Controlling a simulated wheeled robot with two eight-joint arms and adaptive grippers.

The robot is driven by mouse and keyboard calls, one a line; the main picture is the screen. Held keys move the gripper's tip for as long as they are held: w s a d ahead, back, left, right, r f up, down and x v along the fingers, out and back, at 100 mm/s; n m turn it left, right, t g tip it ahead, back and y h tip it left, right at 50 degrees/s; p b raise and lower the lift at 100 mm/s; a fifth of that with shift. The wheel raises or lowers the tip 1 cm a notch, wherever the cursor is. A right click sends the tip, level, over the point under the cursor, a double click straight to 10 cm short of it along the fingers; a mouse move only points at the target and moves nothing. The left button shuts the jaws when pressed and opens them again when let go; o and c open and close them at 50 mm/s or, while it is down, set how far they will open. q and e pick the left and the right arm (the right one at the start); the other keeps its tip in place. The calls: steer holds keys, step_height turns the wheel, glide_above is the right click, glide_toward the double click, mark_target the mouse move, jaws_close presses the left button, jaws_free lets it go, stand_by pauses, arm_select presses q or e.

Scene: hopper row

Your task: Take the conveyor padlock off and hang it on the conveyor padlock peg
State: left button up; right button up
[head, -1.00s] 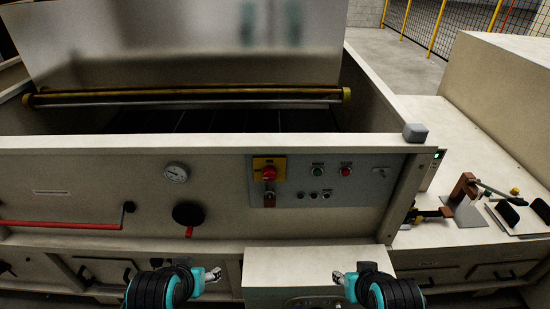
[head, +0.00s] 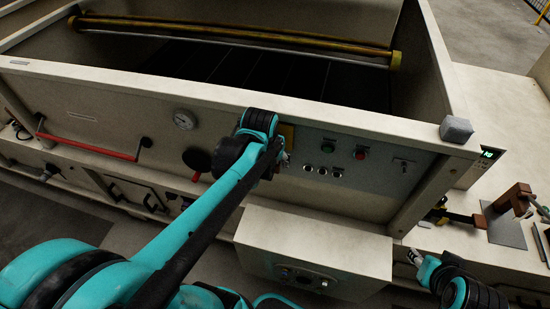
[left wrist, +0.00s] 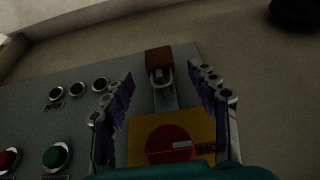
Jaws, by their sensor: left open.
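The padlock (left wrist: 159,58) has a red-brown body and a grey shackle. In the left wrist view it hangs by the red rotary switch (left wrist: 169,146) on its yellow plate (left wrist: 137,132). My left gripper (left wrist: 163,88) is open, its fingers on either side of the padlock's shackle, with a gap on both sides. In the head view my left gripper (head: 283,160) is at the control panel (head: 378,172), and my arm hides the padlock and most of the switch. My right gripper (head: 415,257) is low at the right, apart from the panel; its jaws are unclear. I cannot make out a padlock peg.
Green (head: 328,147) and red (head: 361,153) buttons and several small knobs sit right of the switch. A gauge (head: 184,120) and a red handle bar (head: 90,146) are on the left. A box (head: 312,247) juts out below the panel. A grey block (head: 456,130) sits on the rim.

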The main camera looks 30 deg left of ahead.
arm_select(q)
steer(key=shift+b+x, duration=0.5)
steer(key=shift+x, duration=1.1)
jaws_close()
steer(key=shift+r+p, duration=0.65)
steer(key=shift+r, duration=0.05)
steer(key=shift+s, duration=0.15)
steer(key=shift+s+d+p, duration=0.2)
steer(key=shift+s+p, duration=0.1)
steer(key=shift+s, duration=0.35)
steer(key=shift+s+d+p, duration=0.15)
steer(key=shift+s+p, duration=0.1)
steer(key=shift+s, duration=0.4)
steer(key=shift+s+d+p, duration=0.25)
steer(key=shift+s+p, duration=0.2)
steer(key=shift+s, duration=0.6)
